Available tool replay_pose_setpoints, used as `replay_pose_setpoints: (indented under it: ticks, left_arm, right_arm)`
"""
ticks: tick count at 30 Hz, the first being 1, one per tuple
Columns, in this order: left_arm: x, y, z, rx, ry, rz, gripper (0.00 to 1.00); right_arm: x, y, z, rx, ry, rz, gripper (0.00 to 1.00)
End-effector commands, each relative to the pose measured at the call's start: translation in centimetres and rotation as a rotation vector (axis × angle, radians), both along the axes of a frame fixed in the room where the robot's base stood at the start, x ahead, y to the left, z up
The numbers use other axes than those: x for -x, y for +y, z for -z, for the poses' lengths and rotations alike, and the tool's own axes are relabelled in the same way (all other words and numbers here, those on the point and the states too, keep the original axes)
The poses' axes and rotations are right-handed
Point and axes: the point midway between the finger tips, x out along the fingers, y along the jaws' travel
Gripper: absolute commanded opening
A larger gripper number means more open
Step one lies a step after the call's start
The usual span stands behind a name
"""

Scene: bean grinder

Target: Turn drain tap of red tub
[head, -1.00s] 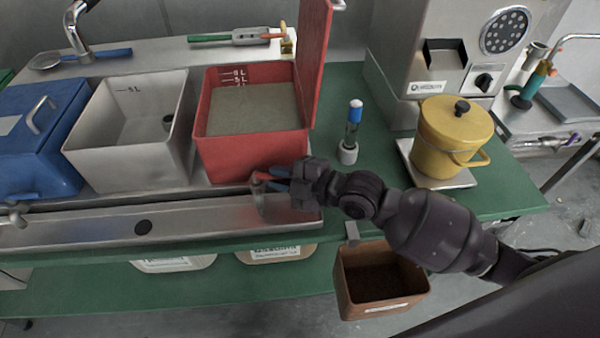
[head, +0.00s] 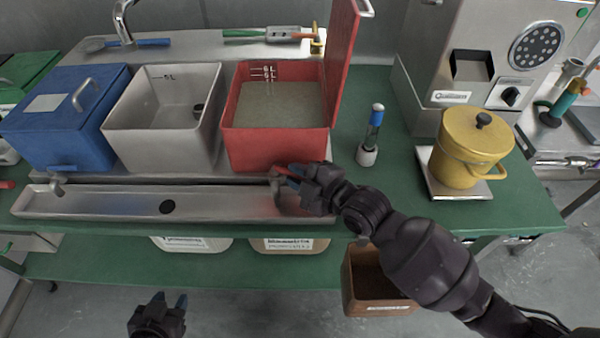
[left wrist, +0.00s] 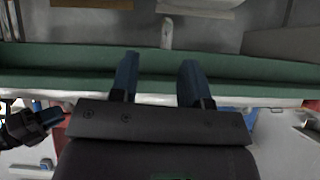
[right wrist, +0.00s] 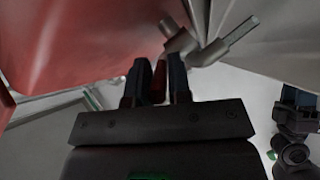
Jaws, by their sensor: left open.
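The red tub (head: 275,148) stands at the back centre in the head view, its lid raised on the right side. Its level marks show above a grey-green content (head: 279,104). Its metal drain tap (head: 277,182) is at the lower front, above the trough; it also shows in the right wrist view (right wrist: 180,42). My right gripper (head: 288,174) is at the tap, its two blue fingers closed around the red tap handle (right wrist: 159,82). My left gripper (head: 168,302) is open and empty, low in front of the bench; its fingers are apart in the left wrist view (left wrist: 158,78).
A steel trough (head: 110,203) with a dark drain hole runs below the tubs. A white tub (head: 160,135) and a blue lidded tub (head: 60,140) stand left. A blue-capped tube (head: 374,130), yellow pot (head: 468,150) and brown bin (head: 365,290) are right.

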Motion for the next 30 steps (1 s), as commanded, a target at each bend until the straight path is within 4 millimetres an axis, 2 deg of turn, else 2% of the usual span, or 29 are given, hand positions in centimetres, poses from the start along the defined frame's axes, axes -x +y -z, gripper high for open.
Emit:
replay_pose_setpoints:
  ticks: [11, 30]
  left_arm:
    - [-0.2, 0.0, -0.6, 0.0, -0.012, 0.002, 0.43]
    - [0.1, 0.1, -0.8, -0.001, -0.005, -0.002, 0.43]
  right_arm:
    - [0.3, -0.3, -0.1, -0.001, -0.001, 0.0, 0.25]
    - [6.5, -7.2, -2.1, 0.001, 0.0, 0.001, 0.25]
